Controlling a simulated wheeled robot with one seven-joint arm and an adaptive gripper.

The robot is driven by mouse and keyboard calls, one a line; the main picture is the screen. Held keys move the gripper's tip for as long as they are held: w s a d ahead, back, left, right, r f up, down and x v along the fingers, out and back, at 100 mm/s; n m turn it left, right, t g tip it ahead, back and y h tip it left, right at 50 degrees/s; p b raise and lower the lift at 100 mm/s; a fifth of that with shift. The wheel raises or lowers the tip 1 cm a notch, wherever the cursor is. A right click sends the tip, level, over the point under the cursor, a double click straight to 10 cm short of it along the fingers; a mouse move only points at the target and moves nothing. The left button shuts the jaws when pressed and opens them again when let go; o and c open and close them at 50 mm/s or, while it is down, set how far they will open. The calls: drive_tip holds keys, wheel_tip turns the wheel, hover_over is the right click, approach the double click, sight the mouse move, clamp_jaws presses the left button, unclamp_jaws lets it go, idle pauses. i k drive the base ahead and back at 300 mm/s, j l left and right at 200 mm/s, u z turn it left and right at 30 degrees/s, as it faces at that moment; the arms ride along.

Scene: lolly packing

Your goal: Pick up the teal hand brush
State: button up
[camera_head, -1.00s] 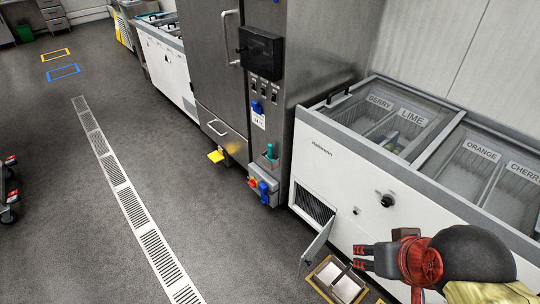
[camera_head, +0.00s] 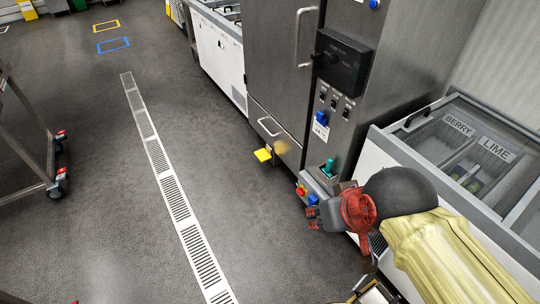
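A small teal item (camera_head: 328,167), which looks like the hand brush, stands on the low ledge at the front of the steel machine (camera_head: 300,95). It is too small to make out bristles. My gripper (camera_head: 312,217), red and dark grey, is in front of and below the ledge in the picture, to the lower left of the teal item's right side and apart from it. Nothing shows in its fingers. Their gap is too small and angled to tell open from shut. My wrist hides part of the freezer's corner.
The white chest freezer (camera_head: 420,160) with labelled bins stands right of the machine. A yellow pedal (camera_head: 263,155) juts out at floor level. A wheeled rack (camera_head: 28,150) is at left. The floor around the drain grate (camera_head: 175,200) is clear.

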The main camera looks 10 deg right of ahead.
sight(326, 170)
drive_tip(key=i+j+u, duration=0.1)
drive_tip(key=i, duration=0.7)
drive_tip(key=i+j, duration=0.2)
drive_tip(key=i, duration=0.6)
drive_tip(key=i+j+z, duration=0.1)
drive_tip(key=i+z, duration=0.2)
drive_tip(key=z, duration=0.15)
drive_tip(key=i+j+z, duration=0.2)
drive_tip(key=z, duration=0.2)
drive_tip(key=i+j+z, duration=0.25)
drive_tip(key=z, duration=0.2)
drive_tip(key=i+j+z, duration=0.2)
drive_tip(key=j+z, duration=0.25)
drive_tip(key=i+j+z, duration=0.1)
drive_tip(key=j+z, duration=0.6)
drive_tip(key=z, duration=0.15)
drive_tip(key=i+j, duration=0.05)
